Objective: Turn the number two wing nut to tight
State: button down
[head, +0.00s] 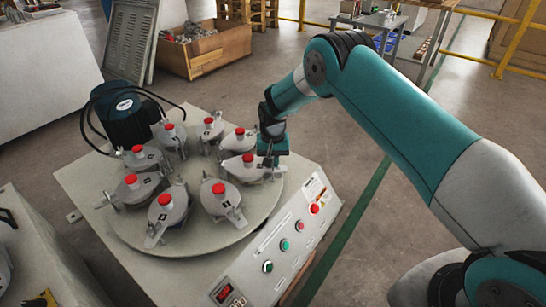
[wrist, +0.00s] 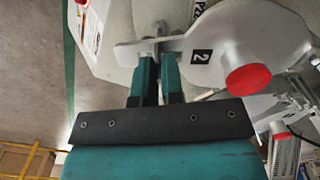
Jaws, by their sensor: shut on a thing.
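The number two station is a grey metal lid with a black "2" label (wrist: 201,56) and a red knob (wrist: 248,78) in the wrist view. Its flat arm reaches left to the wing nut (wrist: 159,28), whose grey metal shows just past my fingertips. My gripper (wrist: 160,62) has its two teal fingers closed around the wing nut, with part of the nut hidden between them. In the head view my gripper (head: 271,163) points down at the right rim of the round plate (head: 240,237), beside a red-knobbed lid (head: 243,170).
Several similar red-knobbed lids with wing nuts ring the plate close by. A dark motor (head: 126,115) with cables stands at the back left. A sloped control panel (head: 285,245) with buttons lies at the front right. Open floor lies right of the machine.

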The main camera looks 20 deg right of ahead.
jog(key=shift+m, duration=0.9)
jog(key=shift+p, duration=0.3)
jog(key=c, duration=1.2)
grip_release()
jog(key=shift+c, duration=0.2)
jog(key=shift+r, duration=0.1)
notch_tip(320, 180, up, 17)
jog(key=p, duration=0.4)
jog(key=shift+r+p, duration=0.15)
jog(key=shift+p, duration=0.15)
